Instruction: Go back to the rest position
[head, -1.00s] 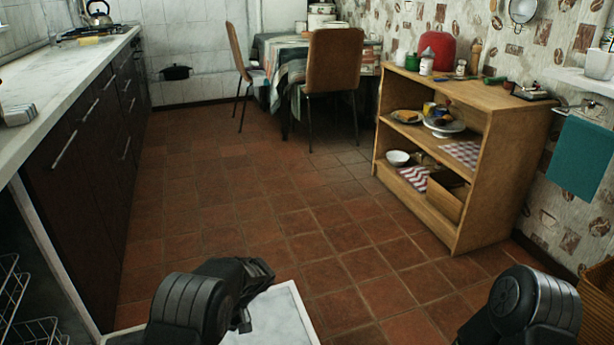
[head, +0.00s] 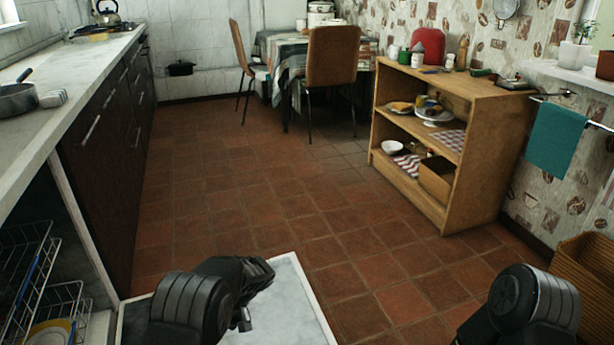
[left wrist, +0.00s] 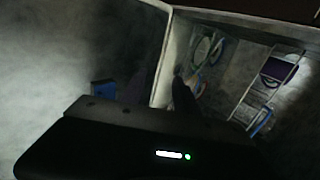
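My left arm is folded at the bottom of the head view, above a pale open door panel (head: 296,300). Part of my left gripper (head: 243,318) shows there, small and dark. In the left wrist view my left gripper (left wrist: 160,95) is in deep shadow, and its finger opening is unclear. I see nothing held in it. My right arm shows only as a dark joint (head: 532,305) at the bottom right of the head view; its gripper is out of frame.
An open dishwasher with wire racks (head: 40,270) and a plate (head: 50,332) is at the lower left. A pan (head: 16,101) sits on the counter (head: 60,120). A wooden shelf (head: 460,185) and wicker basket (head: 585,285) stand right. The tiled floor ahead is clear.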

